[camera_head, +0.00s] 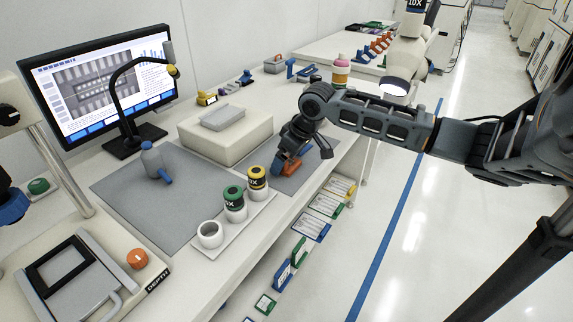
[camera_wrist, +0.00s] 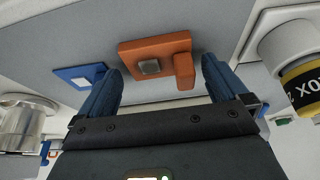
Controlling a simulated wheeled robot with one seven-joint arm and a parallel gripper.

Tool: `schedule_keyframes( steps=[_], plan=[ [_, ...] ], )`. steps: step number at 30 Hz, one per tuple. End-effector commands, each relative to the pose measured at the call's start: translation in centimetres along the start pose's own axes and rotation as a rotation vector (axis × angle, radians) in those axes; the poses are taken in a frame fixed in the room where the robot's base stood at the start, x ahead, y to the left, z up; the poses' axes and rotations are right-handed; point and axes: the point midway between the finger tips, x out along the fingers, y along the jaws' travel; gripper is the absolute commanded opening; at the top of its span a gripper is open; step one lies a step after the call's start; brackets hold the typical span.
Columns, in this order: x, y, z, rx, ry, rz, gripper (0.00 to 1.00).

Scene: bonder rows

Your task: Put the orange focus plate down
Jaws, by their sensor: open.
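The orange focus plate (camera_wrist: 158,54) lies flat on a grey mat in the wrist view, a small square metallic patch on its face and a raised orange block at one side. In the head view the orange plate (camera_head: 289,168) shows on the mat (camera_head: 309,169) near the bench's front edge, partly covered by my gripper. My gripper (camera_wrist: 160,80) has its two blue fingers spread wide, one to each side of the plate, with visible gaps. In the head view my gripper (camera_head: 281,156) is right over the plate; whether the fingers touch the mat is hard to tell.
A blue plate (camera_wrist: 80,75) lies left of the orange one in the wrist view. In the head view a tray (camera_head: 237,222) with yellow- and green-banded objectives stands left of my gripper, and a beige box (camera_head: 225,136) stands behind. A pink-banded bottle (camera_head: 341,70) stands beyond my arm.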

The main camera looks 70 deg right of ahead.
Motion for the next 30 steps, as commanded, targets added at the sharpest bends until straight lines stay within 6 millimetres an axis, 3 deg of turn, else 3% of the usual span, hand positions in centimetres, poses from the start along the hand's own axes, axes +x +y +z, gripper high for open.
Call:
schedule_keyframes(
  steps=[4,23,30],
  plan=[
    [0.0,-0.01,0.0,0.0,0.0,0.0,1.0],
    [-0.05,0.0,-0.02,0.0,0.0,0.0,0.4],
    [-0.21,0.0,-0.09,0.0,0.001,0.0,0.4]
  ],
)
